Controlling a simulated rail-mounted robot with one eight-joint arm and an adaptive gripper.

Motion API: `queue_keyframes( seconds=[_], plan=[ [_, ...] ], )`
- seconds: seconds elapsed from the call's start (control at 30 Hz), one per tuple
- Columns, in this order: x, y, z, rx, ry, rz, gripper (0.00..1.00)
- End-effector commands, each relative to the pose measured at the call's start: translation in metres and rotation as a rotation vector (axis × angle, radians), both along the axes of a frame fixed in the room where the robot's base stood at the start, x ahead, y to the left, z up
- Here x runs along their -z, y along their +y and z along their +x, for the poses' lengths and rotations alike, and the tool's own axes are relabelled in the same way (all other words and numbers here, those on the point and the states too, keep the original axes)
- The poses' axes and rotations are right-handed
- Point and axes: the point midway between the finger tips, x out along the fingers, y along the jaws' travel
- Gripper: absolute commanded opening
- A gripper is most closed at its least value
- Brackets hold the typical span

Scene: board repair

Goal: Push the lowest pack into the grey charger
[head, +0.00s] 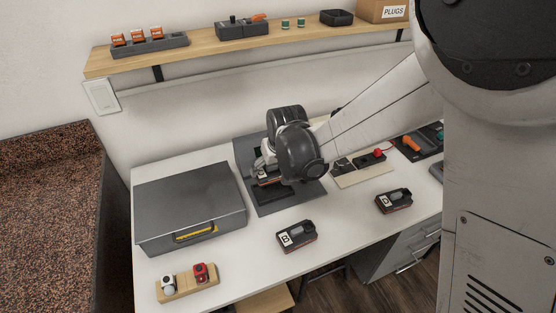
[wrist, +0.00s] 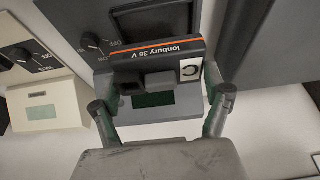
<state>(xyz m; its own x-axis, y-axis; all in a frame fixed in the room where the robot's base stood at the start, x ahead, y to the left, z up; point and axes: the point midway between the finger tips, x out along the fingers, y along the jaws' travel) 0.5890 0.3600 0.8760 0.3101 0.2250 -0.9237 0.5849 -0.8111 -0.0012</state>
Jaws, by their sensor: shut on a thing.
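My gripper (wrist: 158,92) is shut on a dark pack (wrist: 160,62) with an orange stripe, the words "Ionbury 36 V" and a white letter label. In the head view the gripper (head: 266,176) is low over the dark grey mat at the wall side of the bench. A grey unit with a dark green display (wrist: 153,99), seemingly the grey charger, shows just behind the pack in the wrist view. Whether the pack is seated in it cannot be told. Two similar packs lie on the white bench, one front middle (head: 296,236) and one at right (head: 394,201).
A grey case (head: 190,205) stands left of the mat (head: 303,196). A cream unit with a small display (wrist: 42,108) and panels with knobs (wrist: 94,40) are beside the gripper. A wooden block with red and white items (head: 187,283) sits front left. The bench front between is clear.

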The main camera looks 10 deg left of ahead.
Motion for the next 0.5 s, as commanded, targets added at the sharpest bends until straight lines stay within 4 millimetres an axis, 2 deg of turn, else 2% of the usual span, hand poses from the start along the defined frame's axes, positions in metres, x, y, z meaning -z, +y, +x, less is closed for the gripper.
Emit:
queue_keyframes(
  seconds=[0.5],
  plan=[
    [0.034, 0.0, 0.0, 0.0, 0.0, 0.0, 0.54]
  ],
)
